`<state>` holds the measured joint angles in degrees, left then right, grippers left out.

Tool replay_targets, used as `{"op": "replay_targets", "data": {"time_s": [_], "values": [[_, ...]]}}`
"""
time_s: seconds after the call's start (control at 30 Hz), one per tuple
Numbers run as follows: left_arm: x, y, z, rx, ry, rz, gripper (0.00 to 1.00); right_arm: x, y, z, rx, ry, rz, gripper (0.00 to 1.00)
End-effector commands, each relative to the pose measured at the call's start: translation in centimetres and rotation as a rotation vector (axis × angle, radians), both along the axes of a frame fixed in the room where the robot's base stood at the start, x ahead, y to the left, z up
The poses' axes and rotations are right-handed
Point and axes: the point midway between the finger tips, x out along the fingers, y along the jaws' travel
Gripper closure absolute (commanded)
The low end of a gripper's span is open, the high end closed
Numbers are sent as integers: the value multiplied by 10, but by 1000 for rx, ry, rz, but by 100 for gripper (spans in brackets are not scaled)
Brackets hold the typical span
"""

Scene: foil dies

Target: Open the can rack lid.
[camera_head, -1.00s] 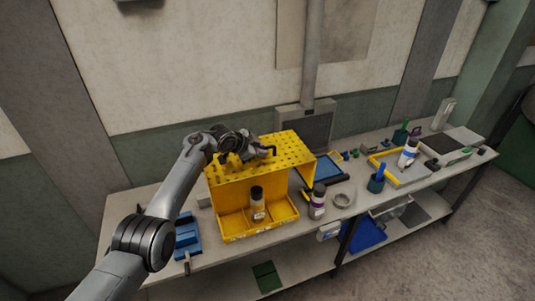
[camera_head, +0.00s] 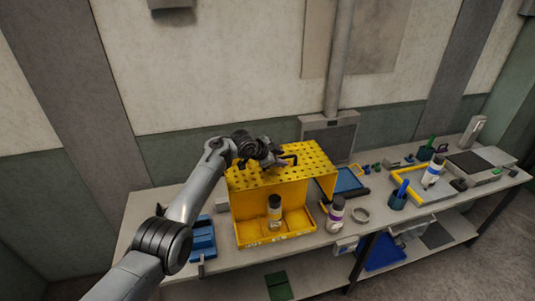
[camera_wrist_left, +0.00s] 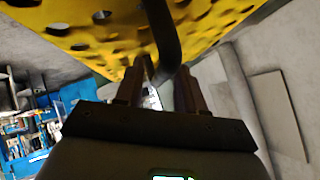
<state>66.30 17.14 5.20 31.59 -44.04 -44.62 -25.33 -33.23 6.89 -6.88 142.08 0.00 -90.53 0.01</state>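The yellow can rack (camera_head: 262,238) stands on the bench, its front tray divided into compartments. One dark-capped can (camera_head: 274,210) stands upright in the tray. Its perforated yellow lid (camera_head: 308,165) lies across the top and looks closed. A black handle (camera_head: 291,158) sits on the lid. My left gripper (camera_head: 278,162) is just above the lid at the handle. In the left wrist view, the fingers of my left gripper (camera_wrist_left: 160,88) are apart, with the dark handle bar (camera_wrist_left: 163,35) running between or just beyond their tips; contact cannot be told. My right gripper is not in view.
A purple-labelled can (camera_head: 336,214) and a grey ring (camera_head: 360,214) stand right of the rack. A blue holder (camera_head: 202,240) is at its left. A yellow-framed tray (camera_head: 420,200) lies farther right. The wall is close behind the bench.

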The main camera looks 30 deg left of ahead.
Motion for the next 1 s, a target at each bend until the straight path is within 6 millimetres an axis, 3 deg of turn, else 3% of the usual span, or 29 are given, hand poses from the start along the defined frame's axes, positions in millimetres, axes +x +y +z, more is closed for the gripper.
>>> {"op": "replay_targets", "data": {"time_s": [0.6,1.0], "values": [[-61,23,51,3,0,3,61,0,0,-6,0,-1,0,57],[-74,27,62,3,3,3,61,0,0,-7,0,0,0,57]]}}
